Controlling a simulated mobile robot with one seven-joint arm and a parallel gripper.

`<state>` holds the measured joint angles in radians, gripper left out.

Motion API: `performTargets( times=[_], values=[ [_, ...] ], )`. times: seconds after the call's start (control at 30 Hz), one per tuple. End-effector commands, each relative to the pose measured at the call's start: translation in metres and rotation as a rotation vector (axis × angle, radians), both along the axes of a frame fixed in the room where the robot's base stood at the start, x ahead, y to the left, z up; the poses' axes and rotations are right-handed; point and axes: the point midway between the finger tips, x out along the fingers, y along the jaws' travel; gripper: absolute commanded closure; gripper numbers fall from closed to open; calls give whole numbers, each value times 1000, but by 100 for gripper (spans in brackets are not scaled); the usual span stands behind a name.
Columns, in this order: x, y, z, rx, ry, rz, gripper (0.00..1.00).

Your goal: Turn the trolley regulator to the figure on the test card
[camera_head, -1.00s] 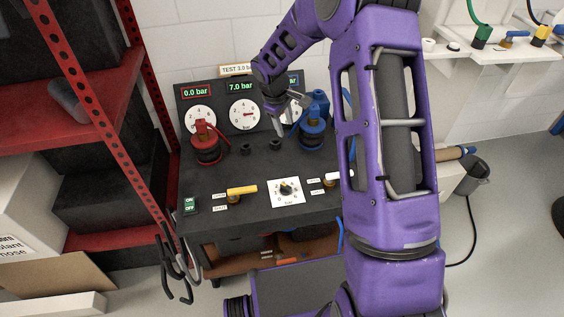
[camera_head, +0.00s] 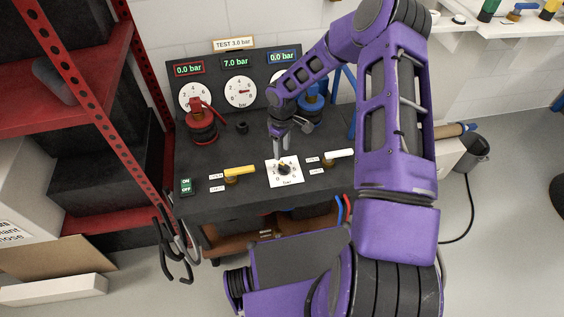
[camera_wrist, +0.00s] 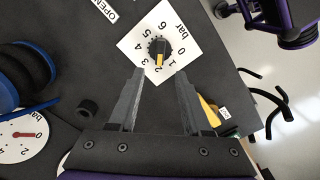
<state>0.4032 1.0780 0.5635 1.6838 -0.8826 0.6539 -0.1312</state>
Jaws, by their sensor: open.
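The regulator is a dark ribbed knob (camera_head: 284,169) at the centre of a white scale plate (camera_head: 272,178) on the trolley top. In the wrist view the knob (camera_wrist: 160,47) shows a yellow pointer aimed toward my gripper, near the low figures; its exact reading is unclear. The test card (camera_head: 234,43) reads "TEST 3.0 bar". My gripper (camera_head: 279,156) is just above and behind the knob. In the wrist view my open fingers (camera_wrist: 160,73) are apart and empty, with the knob beyond their tips and not between them.
The trolley (camera_head: 260,205) has a yellow lever (camera_head: 239,171) left of the plate and a white lever (camera_head: 340,154) right of it. A red fitting (camera_head: 202,122) and a blue fitting (camera_head: 312,103) stand behind. Displays read 0.0, 7.0 and 0.0 bar. A red rack (camera_head: 150,120) stands left.

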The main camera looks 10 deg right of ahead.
Motion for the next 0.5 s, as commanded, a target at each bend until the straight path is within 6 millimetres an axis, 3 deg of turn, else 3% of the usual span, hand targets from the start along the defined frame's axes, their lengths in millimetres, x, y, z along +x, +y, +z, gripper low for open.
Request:
performTargets(
  times=[0.2,0.5],
  values=[
    [-1,0,-45,1,2,-1,51],
    [0,0,-69,-1,0,-1,51]
  ],
)
